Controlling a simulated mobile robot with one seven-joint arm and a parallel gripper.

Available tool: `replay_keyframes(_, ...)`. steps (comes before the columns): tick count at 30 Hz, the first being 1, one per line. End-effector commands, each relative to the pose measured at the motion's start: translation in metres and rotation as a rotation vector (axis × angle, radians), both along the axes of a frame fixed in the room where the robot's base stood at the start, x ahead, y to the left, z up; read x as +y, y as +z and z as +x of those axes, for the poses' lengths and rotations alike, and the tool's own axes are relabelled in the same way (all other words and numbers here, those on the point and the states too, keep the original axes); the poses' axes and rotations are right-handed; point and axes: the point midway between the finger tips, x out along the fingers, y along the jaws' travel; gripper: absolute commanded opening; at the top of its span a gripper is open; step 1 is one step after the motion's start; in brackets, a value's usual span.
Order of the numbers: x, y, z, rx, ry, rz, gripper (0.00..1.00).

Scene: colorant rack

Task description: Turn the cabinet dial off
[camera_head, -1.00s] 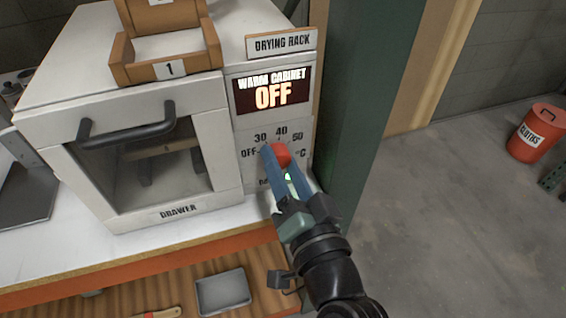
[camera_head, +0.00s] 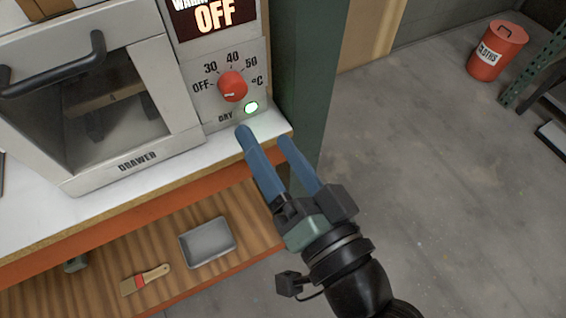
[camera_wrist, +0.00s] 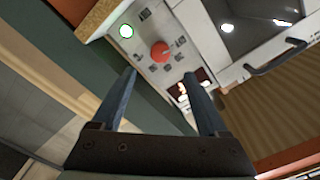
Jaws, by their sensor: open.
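The red cabinet dial (camera_head: 232,86) sits on the grey control panel, with the marks OFF, 30, 40, 50 and °C around it. A pale mark on its face points toward the lower left. The display (camera_head: 215,16) above it reads OFF and is cut by the top edge. The dial also shows in the wrist view (camera_wrist: 160,51), beyond and between my fingertips. My gripper (camera_head: 264,135) is open and empty, below and to the right of the dial, with its two blue fingers apart. It does not touch the dial.
A lit green indicator (camera_head: 251,108) marked DRY is below the dial. The drawer with a dark handle (camera_head: 60,72) is at left. A green post (camera_head: 305,85) stands right of the panel. A grey tray (camera_head: 208,243) and a brush (camera_head: 146,280) lie on the lower shelf.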

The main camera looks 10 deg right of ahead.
Motion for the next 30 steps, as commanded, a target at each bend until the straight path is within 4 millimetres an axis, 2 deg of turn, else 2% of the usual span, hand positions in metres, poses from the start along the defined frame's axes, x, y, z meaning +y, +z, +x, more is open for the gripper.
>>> replay_keyframes(3, -0.005, 0.002, -0.015, 0.006, 0.0, 0.001, 0.77)
replay_keyframes(9, -0.008, 0.001, -0.026, 0.003, 0.001, 0.0, 0.77)
replay_keyframes(30, -0.008, 0.004, -0.023, -0.011, -0.001, -0.014, 0.77)
